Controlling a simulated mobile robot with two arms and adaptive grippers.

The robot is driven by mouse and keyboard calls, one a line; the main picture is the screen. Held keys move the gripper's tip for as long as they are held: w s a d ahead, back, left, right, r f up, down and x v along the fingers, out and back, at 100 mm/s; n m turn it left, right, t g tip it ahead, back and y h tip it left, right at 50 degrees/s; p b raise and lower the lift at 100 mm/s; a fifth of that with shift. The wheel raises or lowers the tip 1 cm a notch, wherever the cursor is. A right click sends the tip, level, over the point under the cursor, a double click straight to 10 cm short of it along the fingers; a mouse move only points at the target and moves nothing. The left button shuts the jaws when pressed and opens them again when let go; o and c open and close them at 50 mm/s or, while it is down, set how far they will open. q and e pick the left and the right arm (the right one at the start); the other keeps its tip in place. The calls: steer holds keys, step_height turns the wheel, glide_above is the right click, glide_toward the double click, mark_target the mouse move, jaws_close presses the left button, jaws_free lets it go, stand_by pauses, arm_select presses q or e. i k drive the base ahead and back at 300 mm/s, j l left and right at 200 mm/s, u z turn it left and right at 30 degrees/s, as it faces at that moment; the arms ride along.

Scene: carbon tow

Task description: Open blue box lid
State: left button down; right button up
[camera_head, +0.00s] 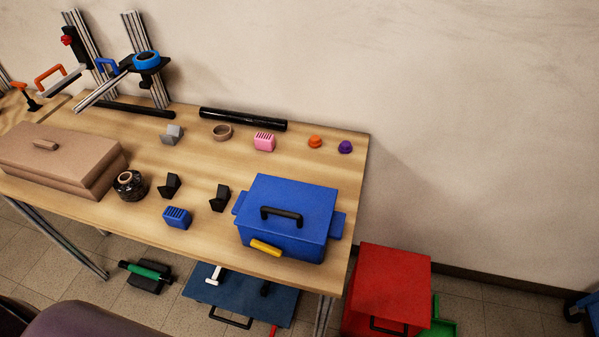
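The blue box (262,235) stands on the right end of the wooden table, near its front edge. Its blue lid (305,200) is on and looks closed, with a black handle (281,213) on top. A yellow piece (266,247) is on the front of the box. Blue tabs stick out at its left and right sides. Neither of my grippers shows in the head view.
On the wooden table (215,185) are a brown box (60,160), a dark round spool (129,185), a blue block (177,217), a pink block (264,141) and a black tube (243,119). A red box (390,285) stands on the floor to the right.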

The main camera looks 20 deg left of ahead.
mark_target(301, 212)
steer(key=j, duration=0.75)
steer(key=i+j, duration=0.1)
steer(key=j, duration=0.65)
